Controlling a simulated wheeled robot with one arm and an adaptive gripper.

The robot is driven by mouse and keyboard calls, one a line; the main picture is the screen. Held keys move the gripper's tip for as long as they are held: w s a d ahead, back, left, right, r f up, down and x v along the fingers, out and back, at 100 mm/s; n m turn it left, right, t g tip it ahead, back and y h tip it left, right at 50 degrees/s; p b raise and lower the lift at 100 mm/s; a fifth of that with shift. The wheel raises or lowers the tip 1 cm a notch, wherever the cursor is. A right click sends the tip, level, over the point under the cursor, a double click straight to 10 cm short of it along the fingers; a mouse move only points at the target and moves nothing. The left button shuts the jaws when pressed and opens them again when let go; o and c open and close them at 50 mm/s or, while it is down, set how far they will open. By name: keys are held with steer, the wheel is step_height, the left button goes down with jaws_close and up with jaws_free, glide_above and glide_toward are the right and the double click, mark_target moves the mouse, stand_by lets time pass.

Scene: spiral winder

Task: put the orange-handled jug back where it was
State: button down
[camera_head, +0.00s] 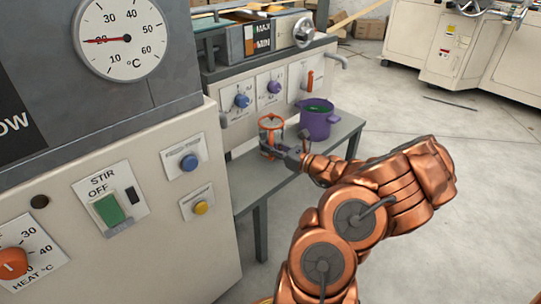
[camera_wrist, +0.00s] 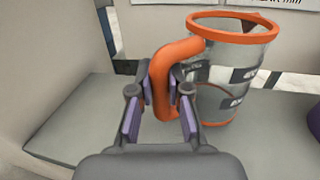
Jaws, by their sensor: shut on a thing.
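The orange-handled jug (camera_wrist: 222,75) is clear, with an orange rim, orange base ring and dark markings on its side. It stands upright at the grey bench (camera_wrist: 75,115); I cannot tell whether its base touches the top. My gripper (camera_wrist: 162,92) is shut on the jug's orange handle, with a purple-padded finger on each side. In the head view the jug (camera_head: 271,132) is at the middle of the bench, and my gripper (camera_head: 281,152) reaches it from the right and partly covers its lower part.
A purple pot (camera_head: 316,119) with green contents stands on the bench, right of the jug. A machine panel with blue and purple knobs (camera_head: 274,87) and a red-handled tap (camera_head: 310,79) rises behind. The bench's left part is bare. A large control cabinet (camera_head: 130,220) stands at front left.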

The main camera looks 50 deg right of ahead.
steer(key=shift+f, duration=0.95)
steer(key=shift+r, duration=0.1)
steer(key=c, duration=1.6)
jaws_free()
steer(key=shift+f, duration=0.2)
steer(key=o, duration=0.5)
steer(key=shift+c, duration=0.2)
